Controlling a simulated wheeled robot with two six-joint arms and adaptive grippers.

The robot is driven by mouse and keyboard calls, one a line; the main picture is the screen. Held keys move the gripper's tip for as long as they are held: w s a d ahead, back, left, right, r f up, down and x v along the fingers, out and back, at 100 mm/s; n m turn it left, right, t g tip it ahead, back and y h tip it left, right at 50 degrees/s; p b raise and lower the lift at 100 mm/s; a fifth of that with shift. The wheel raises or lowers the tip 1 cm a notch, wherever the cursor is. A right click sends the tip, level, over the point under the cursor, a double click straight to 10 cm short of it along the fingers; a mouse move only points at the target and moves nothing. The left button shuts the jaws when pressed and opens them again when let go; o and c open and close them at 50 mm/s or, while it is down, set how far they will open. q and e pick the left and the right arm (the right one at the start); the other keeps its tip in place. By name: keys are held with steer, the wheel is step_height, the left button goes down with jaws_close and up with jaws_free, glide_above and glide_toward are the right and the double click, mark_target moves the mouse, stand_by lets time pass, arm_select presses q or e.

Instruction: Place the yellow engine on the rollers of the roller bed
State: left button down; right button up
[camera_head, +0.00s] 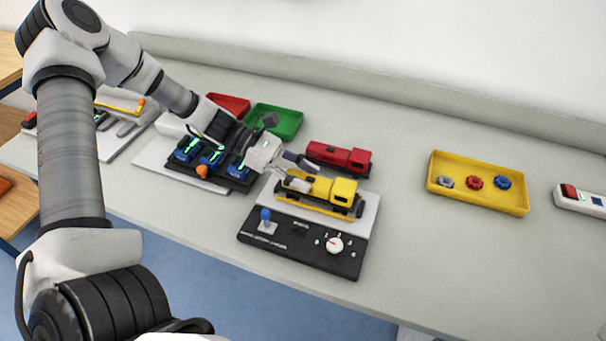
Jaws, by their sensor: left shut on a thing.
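The yellow engine (338,190), with a long hood and a boxy cab at its right end, is over the roller bed (312,205) near the middle of the table. I cannot tell whether its wheels touch the rollers or stay slightly above; the rollers are mostly hidden under it. My left gripper (296,176) comes in from the left and is shut on the engine's left part, partly covering it. My right gripper is not in view.
A black control panel (290,244) with a blue-topped lever and white dial lies in front. A red engine (338,157) stands just behind. Blue items on a dark rack (210,168) are at left, beside red and green trays (272,121). A yellow tray (478,182) is at right.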

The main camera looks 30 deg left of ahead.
arm_select(q)
steer(key=shift+f, duration=0.1)
steer(key=c, duration=0.7)
jaws_free()
steer(key=shift+o, duration=0.2)
steer(key=shift+a+r, duration=0.1)
steer(key=shift+r, duration=0.25)
steer(key=p+v, duration=0.5)
steer(key=v, duration=0.6)
steer(key=shift+a+p, duration=0.3)
steer(key=shift+p, duration=0.05)
steer(key=shift+s, duration=0.15)
